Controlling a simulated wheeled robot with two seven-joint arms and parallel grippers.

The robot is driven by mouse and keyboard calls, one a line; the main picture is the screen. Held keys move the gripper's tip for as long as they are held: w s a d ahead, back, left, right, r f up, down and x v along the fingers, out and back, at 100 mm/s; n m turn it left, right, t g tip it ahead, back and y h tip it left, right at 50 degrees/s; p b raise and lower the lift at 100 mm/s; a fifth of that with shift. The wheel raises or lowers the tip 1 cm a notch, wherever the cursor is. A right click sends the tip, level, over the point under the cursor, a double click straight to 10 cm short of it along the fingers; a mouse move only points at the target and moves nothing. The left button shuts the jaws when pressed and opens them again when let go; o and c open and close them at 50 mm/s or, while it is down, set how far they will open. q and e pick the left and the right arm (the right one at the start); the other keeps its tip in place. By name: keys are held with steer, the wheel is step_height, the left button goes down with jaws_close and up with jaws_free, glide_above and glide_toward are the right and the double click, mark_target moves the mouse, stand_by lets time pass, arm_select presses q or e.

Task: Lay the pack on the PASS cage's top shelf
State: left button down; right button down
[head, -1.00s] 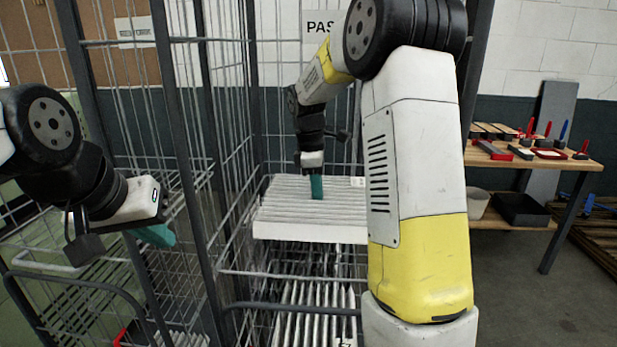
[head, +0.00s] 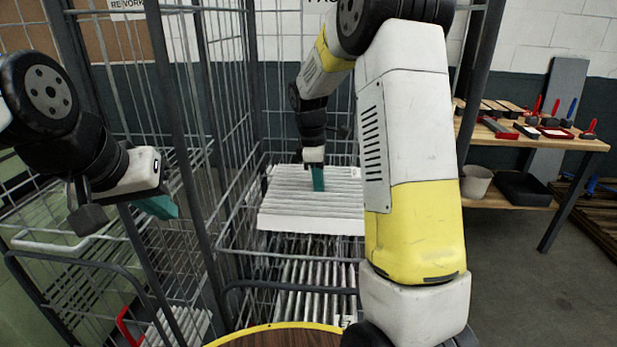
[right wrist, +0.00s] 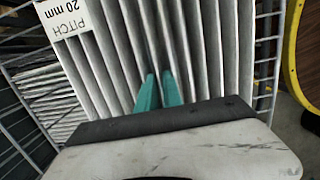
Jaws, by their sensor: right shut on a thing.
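The pack (head: 300,205) is a white pleated filter inside the PASS cage (head: 232,205), above its top shelf wires. My right gripper (head: 318,182) is shut on the pack from above. In the right wrist view its teal fingers (right wrist: 158,92) grip one of the pleats of the pack (right wrist: 110,65), and a label reads "PITCH 20 mm". Whether the pack's underside touches the shelf cannot be told. My left gripper (head: 158,207) hangs at the left, away from the pack; its finger gap is not clear.
More pleated packs (head: 305,290) lie on a lower level of the cage. A REWORK cage (head: 75,265) stands at the left. A yellow-rimmed round surface (head: 280,328) is at the bottom. A wooden bench (head: 560,143) with tools stands at the right.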

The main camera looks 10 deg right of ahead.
steer(key=shift+f, duration=0.25)
stand_by(0.5)
steer(key=c, duration=1.8)
jaws_free()
steer(key=shift+r, duration=2.25)
steer(key=shift+o, duration=0.5)
steer(key=o, duration=0.5)
steer(key=shift+c, duration=0.2)
